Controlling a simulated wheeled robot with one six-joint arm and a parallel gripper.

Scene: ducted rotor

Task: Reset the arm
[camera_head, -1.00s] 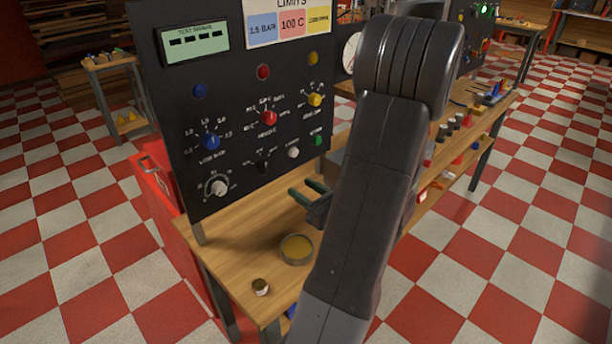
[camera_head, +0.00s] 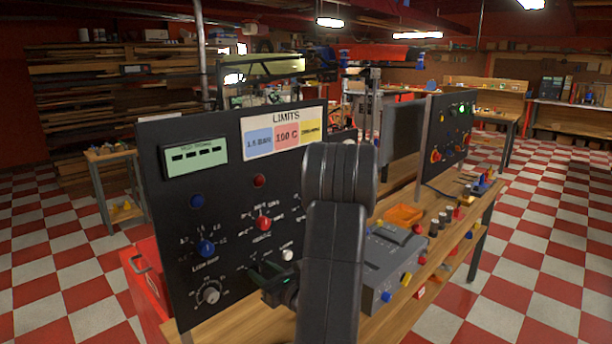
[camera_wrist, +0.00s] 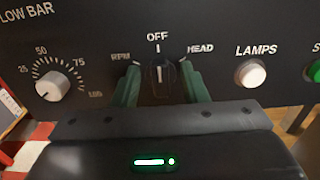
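My arm crosses the middle of the head view, in front of the black control panel (camera_head: 225,165). My gripper (camera_head: 272,272) is close to the panel's lower part, below the red knob (camera_head: 263,223). In the wrist view, its two green fingers (camera_wrist: 160,82) are spread on either side of a black selector knob (camera_wrist: 160,76) marked RPM, OFF and HEAD. The knob's pointer is up at OFF. I see dark gaps between fingers and knob, so the gripper looks open and holds nothing. How near the fingertips are to the panel is hard to tell.
A white LAMPS knob (camera_wrist: 251,73) is right of the fingers, and a white dial knob (camera_wrist: 52,87) is left. A grey box (camera_head: 388,265) and an orange tray (camera_head: 404,215) stand on the bench right of my arm. Checkered floor is clear at far right.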

